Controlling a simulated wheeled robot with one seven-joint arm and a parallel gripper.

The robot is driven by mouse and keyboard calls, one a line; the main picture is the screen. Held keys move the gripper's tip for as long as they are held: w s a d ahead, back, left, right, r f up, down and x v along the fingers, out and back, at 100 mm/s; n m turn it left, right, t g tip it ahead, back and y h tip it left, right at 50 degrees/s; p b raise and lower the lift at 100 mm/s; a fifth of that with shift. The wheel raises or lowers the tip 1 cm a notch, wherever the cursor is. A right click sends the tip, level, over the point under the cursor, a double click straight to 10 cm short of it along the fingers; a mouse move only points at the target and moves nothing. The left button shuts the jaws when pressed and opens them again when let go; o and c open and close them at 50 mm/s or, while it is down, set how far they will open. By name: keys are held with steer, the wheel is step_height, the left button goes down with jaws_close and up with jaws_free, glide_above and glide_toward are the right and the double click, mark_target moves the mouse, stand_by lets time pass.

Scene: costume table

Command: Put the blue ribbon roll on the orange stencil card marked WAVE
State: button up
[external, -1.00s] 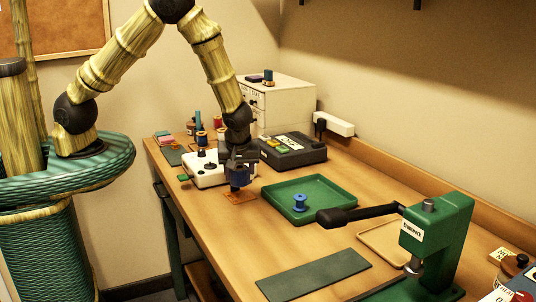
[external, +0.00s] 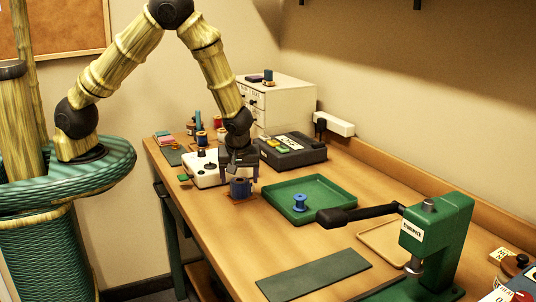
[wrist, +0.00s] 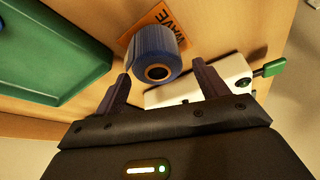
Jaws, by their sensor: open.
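The blue ribbon roll (external: 240,189) stands upright below my gripper (external: 239,172), over the orange stencil card (external: 232,199). In the wrist view, the roll (wrist: 150,46) covers part of the card (wrist: 161,21), whose WAVE lettering shows beside it. The roll appears to rest on the card, though its contact edge is hidden. My gripper (wrist: 164,88) is open, with a finger to either side of the roll's near end and visible gaps to it.
A white device (external: 207,172) with a green-tipped lever stands close beside the card. A green tray (external: 338,186) holding a blue spool (external: 300,203) lies to the right. A dark keyed machine (external: 293,150) stands behind. Front right, a dark green mat (external: 313,275) lies near a green press (external: 437,240).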

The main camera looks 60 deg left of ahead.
steer(key=shift+r+p, duration=0.9)
steer(key=shift+p, duration=0.15)
steer(key=b+v, duration=0.2)
steer(key=v, duration=0.9)
steer(key=shift+d, duration=0.25)
steer(key=shift+r, duration=0.15)
steer(key=s+a+r+m+h, duration=0.1)
steer(key=s+a+m+h, duration=0.1)
steer(key=s+a+m, duration=0.3)
steer(key=s+a+r+m+h, duration=0.2)
steer(key=s+a+m, duration=0.3)
steer(key=a+m, duration=0.3)
steer(key=shift+s+a+t, duration=0.35)
steer(key=shift+a+t, duration=0.05)
steer(key=shift+a, duration=0.7)
steer(key=shift+r, duration=0.1)
